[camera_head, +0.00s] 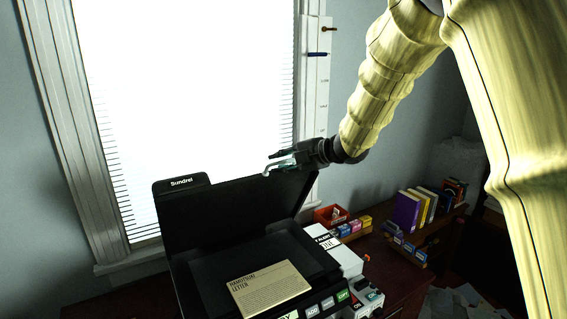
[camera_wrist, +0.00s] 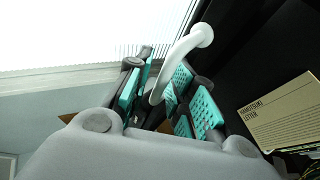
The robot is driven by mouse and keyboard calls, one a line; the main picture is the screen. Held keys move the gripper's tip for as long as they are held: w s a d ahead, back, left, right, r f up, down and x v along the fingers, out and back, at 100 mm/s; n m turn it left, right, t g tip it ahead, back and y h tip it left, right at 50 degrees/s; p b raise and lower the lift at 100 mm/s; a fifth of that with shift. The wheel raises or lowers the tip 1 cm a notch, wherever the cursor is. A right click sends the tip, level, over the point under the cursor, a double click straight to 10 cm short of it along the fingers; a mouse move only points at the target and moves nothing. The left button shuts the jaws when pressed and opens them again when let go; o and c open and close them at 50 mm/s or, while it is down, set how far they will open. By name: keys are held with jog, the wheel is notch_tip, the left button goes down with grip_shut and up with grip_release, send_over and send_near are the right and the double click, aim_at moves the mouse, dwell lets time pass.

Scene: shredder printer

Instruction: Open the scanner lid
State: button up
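The scanner's black lid (camera_head: 235,217) stands raised, tilted up from the body behind the dark scanner bed (camera_head: 215,270). A pale curved handle (camera_wrist: 196,40) joins the lid in the wrist view; part of it shows beside my gripper in the head view (camera_head: 268,172). My gripper (camera_head: 279,164) is at the lid's upper right edge. In the wrist view, its teal-padded fingers (camera_wrist: 163,76) lie on either side of the handle. I cannot tell whether both pads press on it. A tan letter sheet (camera_head: 268,288) lies on the scanner bed.
A bright window (camera_head: 185,90) with blinds is close behind the lid. White boxes (camera_head: 335,252), a red tray (camera_head: 328,214) and small cartons stand right of the scanner. Books (camera_head: 407,212) stand farther right on the desk. Open air lies above the scanner bed.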

jog(key=shift+s, duration=0.1)
jog(key=v, duration=1.2)
jog(key=shift+f, duration=0.1)
